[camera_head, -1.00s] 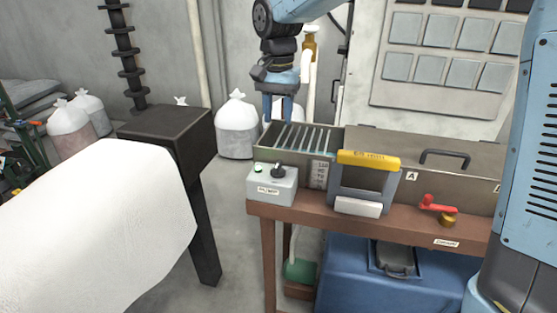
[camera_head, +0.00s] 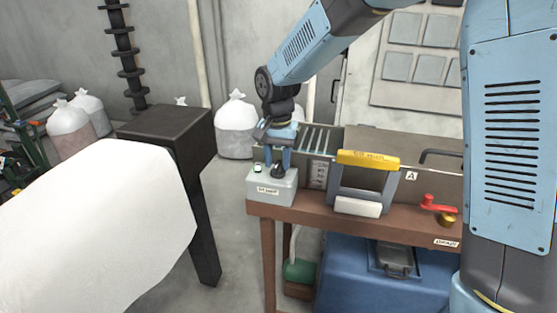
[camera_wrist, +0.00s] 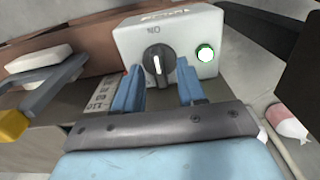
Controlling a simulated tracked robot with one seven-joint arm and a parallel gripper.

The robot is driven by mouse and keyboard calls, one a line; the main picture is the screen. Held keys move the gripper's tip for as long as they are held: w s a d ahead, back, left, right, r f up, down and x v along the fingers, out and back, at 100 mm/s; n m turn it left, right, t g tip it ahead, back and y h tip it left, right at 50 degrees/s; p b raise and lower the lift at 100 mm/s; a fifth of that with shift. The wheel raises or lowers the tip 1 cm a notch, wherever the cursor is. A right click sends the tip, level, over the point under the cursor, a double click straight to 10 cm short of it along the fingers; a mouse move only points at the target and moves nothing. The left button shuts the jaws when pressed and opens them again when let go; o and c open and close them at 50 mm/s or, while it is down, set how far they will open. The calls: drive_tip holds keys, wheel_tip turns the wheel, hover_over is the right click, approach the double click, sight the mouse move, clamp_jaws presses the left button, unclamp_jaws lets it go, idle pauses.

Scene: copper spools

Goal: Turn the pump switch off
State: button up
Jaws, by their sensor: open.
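The pump switch is a black rotary knob (camera_wrist: 157,60) on a light grey box (camera_head: 263,190) at the left end of the brown bench. In the wrist view the knob's white mark lies roughly in line with the "ON" lettering, and a green lamp (camera_wrist: 205,53) beside it looks lit. My gripper (camera_head: 280,170) is open and empty, pointing down at the box. In the wrist view its two blue fingers (camera_wrist: 160,88) are spread close to the knob, one to each side. Whether they touch it I cannot tell.
A yellow-topped handle frame (camera_head: 367,160) stands right of the box on the bench (camera_head: 325,217). A slatted metal trough (camera_head: 316,138) lies behind. A red-handled valve (camera_head: 432,203) is farther right. A black post and white roll (camera_head: 95,215) stand left.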

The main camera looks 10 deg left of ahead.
drive_tip(key=shift+f, duration=0.15)
clamp_jaws()
idle(0.4)
drive_tip(key=shift+d, duration=0.1)
